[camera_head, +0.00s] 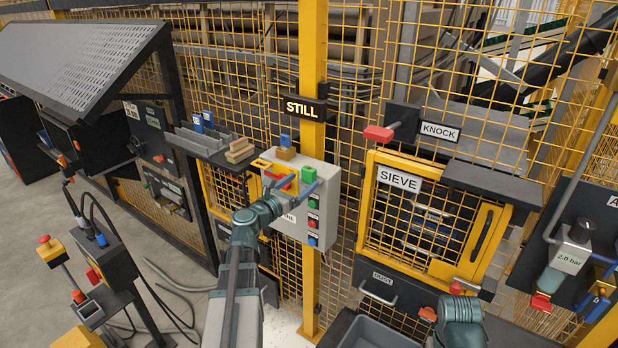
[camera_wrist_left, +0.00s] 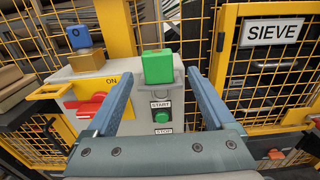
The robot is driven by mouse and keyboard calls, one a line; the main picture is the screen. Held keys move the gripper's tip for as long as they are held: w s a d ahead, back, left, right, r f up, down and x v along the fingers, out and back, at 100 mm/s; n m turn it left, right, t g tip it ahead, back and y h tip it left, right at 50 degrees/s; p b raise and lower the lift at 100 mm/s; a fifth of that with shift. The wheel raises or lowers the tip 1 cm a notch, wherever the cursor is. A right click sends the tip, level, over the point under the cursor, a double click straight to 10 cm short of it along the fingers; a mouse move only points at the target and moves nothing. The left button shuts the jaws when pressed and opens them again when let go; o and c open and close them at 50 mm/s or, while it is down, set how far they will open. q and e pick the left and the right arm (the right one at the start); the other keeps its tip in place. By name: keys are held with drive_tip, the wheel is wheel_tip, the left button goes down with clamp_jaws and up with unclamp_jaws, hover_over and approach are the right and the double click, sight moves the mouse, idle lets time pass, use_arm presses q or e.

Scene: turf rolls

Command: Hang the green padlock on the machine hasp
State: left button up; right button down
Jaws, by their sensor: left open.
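The green padlock (camera_head: 309,174) shows as a green block at the top right of the grey control box. In the left wrist view the green padlock (camera_wrist_left: 157,66) stands upright above the START button, between my fingers in the picture. My left gripper (camera_head: 290,187) is open in front of the box. In the left wrist view its two blue fingers (camera_wrist_left: 158,82) are spread apart, with no visible grip on the padlock. A red switch handle (camera_wrist_left: 88,106) lies by a yellow plate marked ON. I cannot make out the hasp clearly. My right arm's wrist shows at lower right, its fingers hidden.
A blue padlock-like piece (camera_wrist_left: 79,37) sits on a tan block (camera_wrist_left: 87,59) at the box's back left. The yellow SIEVE door (camera_head: 366,210) is to the right. A shelf with wooden pieces (camera_head: 240,151) is to the left. A grey bin (camera_head: 375,330) stands below.

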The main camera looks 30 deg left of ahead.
sight(306, 176)
use_arm(q)
drive_tip(key=w, duration=0.5)
drive_tip(key=shift+d+r, duration=0.1)
clamp_jaws()
idle(0.4)
wheel_tip(306, 176, up, 10)
drive_tip(key=p, duration=1)
drive_tip(key=shift+r, duration=0.1)
